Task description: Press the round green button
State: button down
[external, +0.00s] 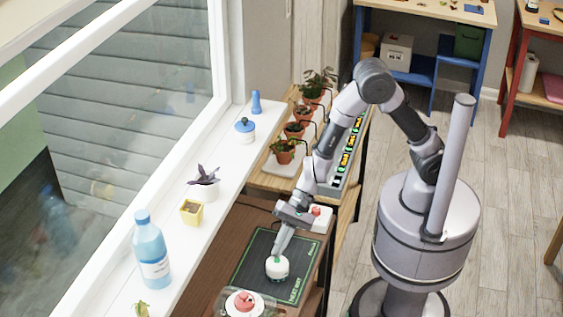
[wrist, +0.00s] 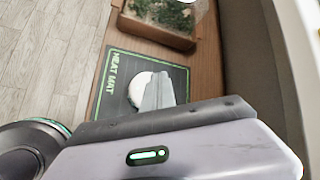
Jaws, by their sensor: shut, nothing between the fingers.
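A round white housing (external: 277,270) sits on the dark heat mat (external: 262,246), with a bit of green showing on its top by my fingertips. My gripper (external: 277,256) is shut and empty, pointing down onto the top of this housing. The fingers hide most of the green button, and I cannot tell whether it is pressed in. In the wrist view the white housing (wrist: 139,88) shows to the left of my shut fingers (wrist: 161,86), which cover its right part. No green cap is visible there.
A white round piece with a red top (external: 245,302) stands near, in front. A white box with a red button (external: 319,217) is behind the mat. A planter box (wrist: 155,32) shows in the wrist view.

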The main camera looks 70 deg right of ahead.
jog(key=shift+r, duration=0.15)
notch_tip(320, 180, up, 6)
jog(key=p, duration=0.3)
jog(key=shift+p, duration=0.4)
jog(key=s+d+r+n, duration=0.2)
jog(key=d+r, duration=0.1)
jog(key=r, duration=0.3)
jog(key=s+d+r+n, duration=0.1)
jog(key=d+r+n, duration=0.1)
jog(key=d+r, duration=0.3)
jog(key=s+d+r+n+t+h, duration=0.1)
jog(key=s+d+r+n+h, duration=0.1)
jog(key=s+d, duration=0.4)
jog(key=s+d+r+n+t+h, duration=0.1)
jog(key=s+d+r+h, duration=0.3)
jog(key=d, duration=0.9)
jog(key=shift+s+r+n+t+h, duration=0.35)
jog(key=shift+s+r+n, duration=0.35)
jog(key=shift+s, duration=0.3)
